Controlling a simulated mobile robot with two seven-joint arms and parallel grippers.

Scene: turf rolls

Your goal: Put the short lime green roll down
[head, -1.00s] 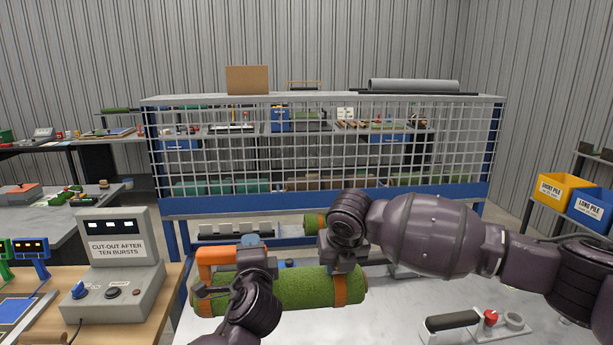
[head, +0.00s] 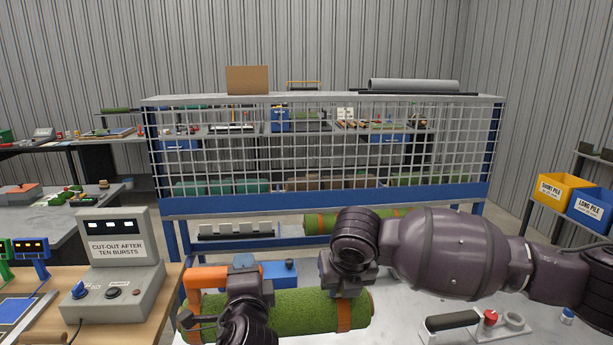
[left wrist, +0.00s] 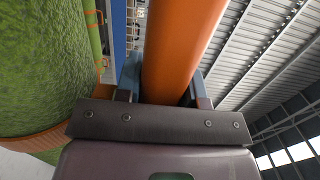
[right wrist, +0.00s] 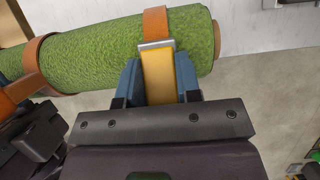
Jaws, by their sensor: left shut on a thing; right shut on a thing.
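The short lime green roll (head: 305,312) is level at the near edge of the view, with orange straps near its ends. My left gripper (head: 245,266) is shut on the orange handle (head: 207,276) at the roll's left; the handle also fills the jaws in the left wrist view (left wrist: 180,50), with the roll beside it. My right gripper (head: 346,284) is shut on the yellow strap tab (right wrist: 160,75) at the roll's right end. The roll hangs over or rests on the pale worktop (head: 400,310); I cannot tell whether they touch. My left wrist hides part of the roll.
Another green roll (head: 318,223) lies behind on the blue rack's lower level. A blue box with a knob (head: 280,270) stands just behind the held roll. A black-handled tool (head: 452,320) lies on the worktop at right. A grey control box (head: 115,260) stands at left.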

